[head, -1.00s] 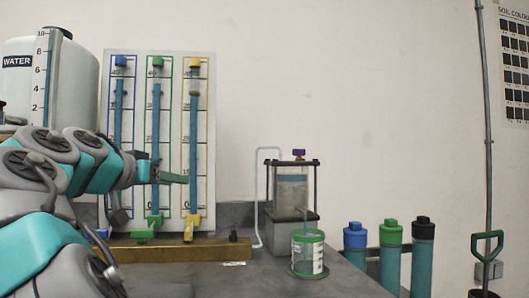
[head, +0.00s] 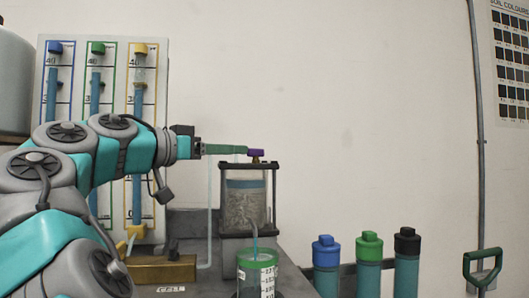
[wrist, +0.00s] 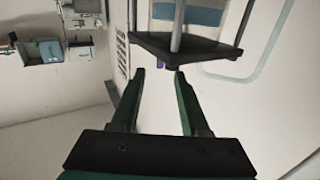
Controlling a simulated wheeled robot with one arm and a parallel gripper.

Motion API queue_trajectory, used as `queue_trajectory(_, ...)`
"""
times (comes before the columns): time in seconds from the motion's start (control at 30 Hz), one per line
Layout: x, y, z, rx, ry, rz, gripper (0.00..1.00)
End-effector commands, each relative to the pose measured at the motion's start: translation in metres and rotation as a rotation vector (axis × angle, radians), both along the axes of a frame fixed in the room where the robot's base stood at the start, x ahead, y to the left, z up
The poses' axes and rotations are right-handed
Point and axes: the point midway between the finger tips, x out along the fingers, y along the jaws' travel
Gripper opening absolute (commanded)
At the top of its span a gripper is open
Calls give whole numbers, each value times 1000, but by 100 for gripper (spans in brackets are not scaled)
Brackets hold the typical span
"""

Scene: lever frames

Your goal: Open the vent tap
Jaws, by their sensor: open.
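The vent tap appears to be the purple knob (head: 256,152) on top of the clear cell (head: 245,205), which has a dark lid and blue and grey contents. My gripper (head: 246,150) reaches in from the left at the knob's height, its tips close to the knob. In the wrist view, my gripper (wrist: 159,74) is open, with two green fingers apart. A small bit of the purple knob (wrist: 160,65) shows between the tips, partly hidden by the dark lid plate (wrist: 185,52). I cannot tell whether the fingers touch the knob.
A beaker with a green rim (head: 257,258) stands in front of the cell. Capped bottles, blue (head: 326,250), green (head: 369,246) and black (head: 407,241), stand at the right. A burette board (head: 155,90) is behind my arm. The wall above the cell is clear.

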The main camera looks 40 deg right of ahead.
Motion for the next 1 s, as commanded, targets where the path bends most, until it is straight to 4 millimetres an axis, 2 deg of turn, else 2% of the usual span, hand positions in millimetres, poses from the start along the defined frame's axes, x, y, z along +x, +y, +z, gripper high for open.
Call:
queue_trajectory(0.17,1,-15,0,2,2,-2,45)
queue_trajectory(0.53,5,-68,0,3,0,-2,45)
queue_trajectory(0.67,6,-75,0,1,1,1,45)
queue_trajectory(0.87,7,-75,0,1,0,2,45)
queue_trajectory(1.0,6,-75,0,1,0,2,30)
